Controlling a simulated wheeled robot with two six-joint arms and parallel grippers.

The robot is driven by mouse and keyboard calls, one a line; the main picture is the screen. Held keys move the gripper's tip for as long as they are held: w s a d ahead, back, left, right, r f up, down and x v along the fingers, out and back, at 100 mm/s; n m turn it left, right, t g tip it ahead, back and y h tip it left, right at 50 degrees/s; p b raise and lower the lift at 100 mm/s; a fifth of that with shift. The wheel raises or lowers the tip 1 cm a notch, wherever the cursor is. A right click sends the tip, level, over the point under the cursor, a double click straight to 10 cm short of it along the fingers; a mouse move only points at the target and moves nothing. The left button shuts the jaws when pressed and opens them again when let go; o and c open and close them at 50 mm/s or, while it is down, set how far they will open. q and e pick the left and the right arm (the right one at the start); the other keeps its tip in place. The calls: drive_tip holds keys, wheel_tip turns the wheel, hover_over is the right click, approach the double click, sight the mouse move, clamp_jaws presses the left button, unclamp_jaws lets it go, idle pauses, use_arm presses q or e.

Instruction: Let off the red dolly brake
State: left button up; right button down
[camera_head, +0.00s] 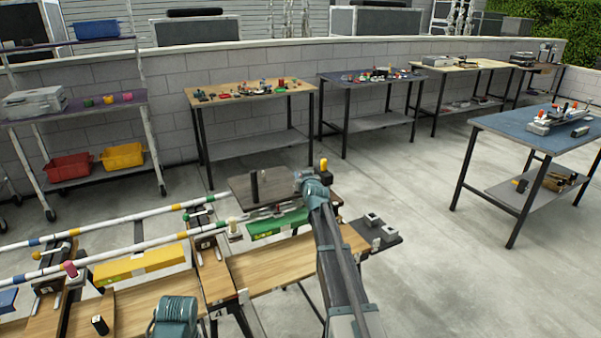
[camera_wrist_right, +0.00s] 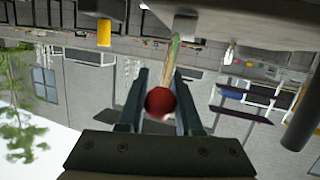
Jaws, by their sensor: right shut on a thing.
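A round red knob (camera_wrist_right: 160,102) sits between the two fingers of my right gripper (camera_wrist_right: 160,84) in the right wrist view. A pale yellow-green rod runs up behind it. The gripper is shut on the knob. In the head view my right gripper (camera_head: 301,179) is at the dark plate at the far end of the wooden bench, largely hidden by its own wrist. The red knob cannot be made out there. My left arm shows only as a teal part at the bottom edge; its gripper is not in view.
A yellow knob (camera_head: 323,164) stands beside my right wrist. A black post (camera_head: 254,185) rises from the dark plate (camera_head: 276,182). A green block (camera_head: 277,224) and a yellow block (camera_head: 139,265) lie near the striped rails.

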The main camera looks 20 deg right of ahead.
drive_tip(key=w+g+p, duration=0.1)
drive_tip(key=p, duration=0.2)
drive_tip(key=w+r+g+p, duration=0.1)
drive_tip(key=g+p, duration=0.1)
drive_tip(key=p, duration=0.1)
drive_tip(key=shift+w+n+g+p, duration=0.3)
drive_tip(key=shift+p, duration=0.05)
drive_tip(key=shift+w+f+g+p, duration=0.35)
drive_tip(key=shift+w+g+p, duration=0.05)
drive_tip(key=shift+g+p, duration=0.55)
drive_tip(key=shift+w+f+g+y+p, duration=0.2)
drive_tip(key=shift+g+y+p, duration=0.1)
drive_tip(key=shift+g+p, duration=0.2)
drive_tip(key=shift+s, duration=0.1)
drive_tip(key=c, duration=0.6)
unclamp_jaws()
drive_tip(key=shift+f, duration=0.1)
